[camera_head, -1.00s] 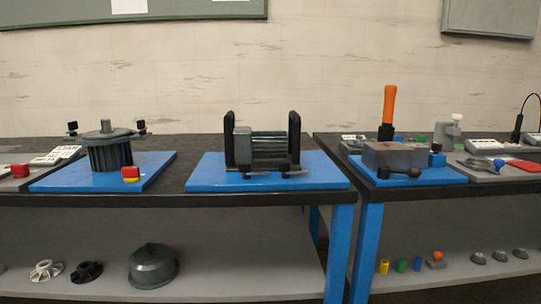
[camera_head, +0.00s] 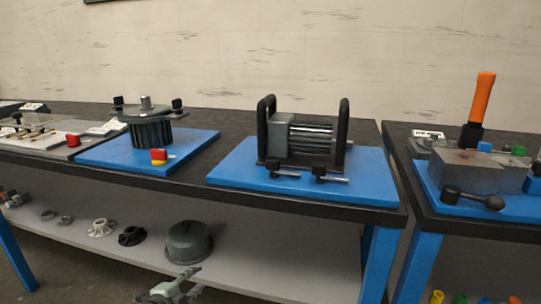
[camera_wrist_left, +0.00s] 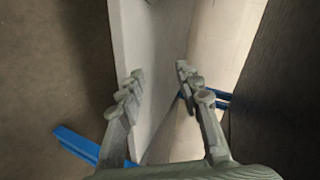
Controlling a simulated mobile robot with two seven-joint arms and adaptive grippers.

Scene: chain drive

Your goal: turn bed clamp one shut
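Two small clamps with black heads and silver bars sit at the front foot of the motor-like unit on the middle blue plate (camera_head: 370,178): a left clamp (camera_head: 275,169) and a right clamp (camera_head: 320,174). I cannot tell which is bed clamp one or how far either is turned. My left gripper (camera_head: 178,284) shows at the bottom edge of the head view, low in front of the shelf and well away from the clamps. In the left wrist view its fingers (camera_wrist_left: 160,74) are apart with nothing between them. My right gripper is not in view.
The motor-like unit (camera_head: 295,138) has two tall black handles. A left blue plate (camera_head: 105,153) carries a ribbed cylinder. A right blue plate (camera_head: 435,190) carries a grey block with an orange handle. A grey dome (camera_head: 189,242) lies on the lower shelf.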

